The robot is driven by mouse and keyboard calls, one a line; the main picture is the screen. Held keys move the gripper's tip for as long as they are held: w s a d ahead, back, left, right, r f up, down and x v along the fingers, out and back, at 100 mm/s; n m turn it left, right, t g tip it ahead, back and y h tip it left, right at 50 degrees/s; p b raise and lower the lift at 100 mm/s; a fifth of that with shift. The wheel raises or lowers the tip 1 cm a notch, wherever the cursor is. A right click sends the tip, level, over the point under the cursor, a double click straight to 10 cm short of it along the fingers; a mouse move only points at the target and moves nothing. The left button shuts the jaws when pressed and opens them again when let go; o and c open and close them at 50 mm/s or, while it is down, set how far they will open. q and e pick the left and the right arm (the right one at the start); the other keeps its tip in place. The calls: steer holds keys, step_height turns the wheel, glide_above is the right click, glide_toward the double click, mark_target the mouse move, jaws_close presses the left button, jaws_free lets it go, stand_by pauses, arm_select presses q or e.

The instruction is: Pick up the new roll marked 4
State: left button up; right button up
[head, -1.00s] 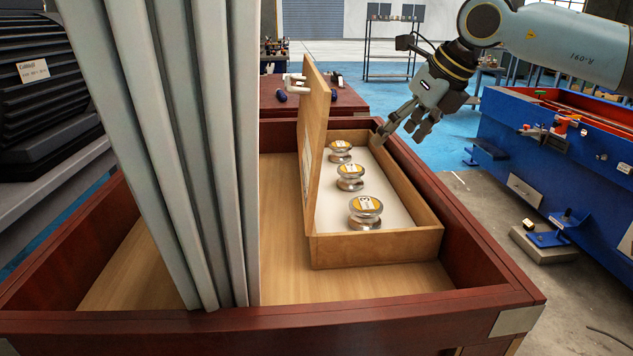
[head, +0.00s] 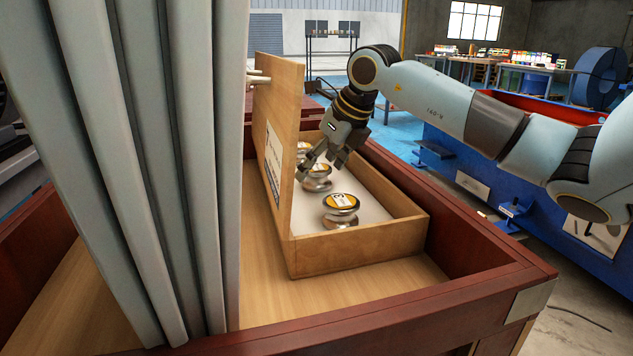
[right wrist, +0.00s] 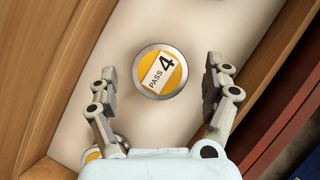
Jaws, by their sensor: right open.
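The roll marked 4 (right wrist: 160,72) has a round silver rim and a yellow top with a white label reading PASS 4. In the right wrist view it stands on the pale floor of the wooden box (head: 365,241), between the spread fingers of my right gripper (right wrist: 168,92) and slightly beyond them. The fingers are apart and hold nothing. In the head view my right gripper (head: 320,170) reaches down into the box over the back rolls and partly hides them. I cannot tell there which roll is the 4. My left gripper is not shown.
A front roll (head: 340,212) and a middle roll (head: 317,184) stand in the box; a far roll (head: 302,150) shows partly. The upright lid (head: 275,110) flanks the box on the left. Grey-green upright panels (head: 150,180) block the left. The red-brown bench rim (head: 470,225) runs along the right.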

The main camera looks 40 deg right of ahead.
steer(key=shift+x, duration=1)
steer(key=shift+c, duration=0.3)
steer(key=c, duration=0.5)
steer(key=shift+r, duration=0.1)
jaws_close()
steer(key=shift+r, duration=0.1)
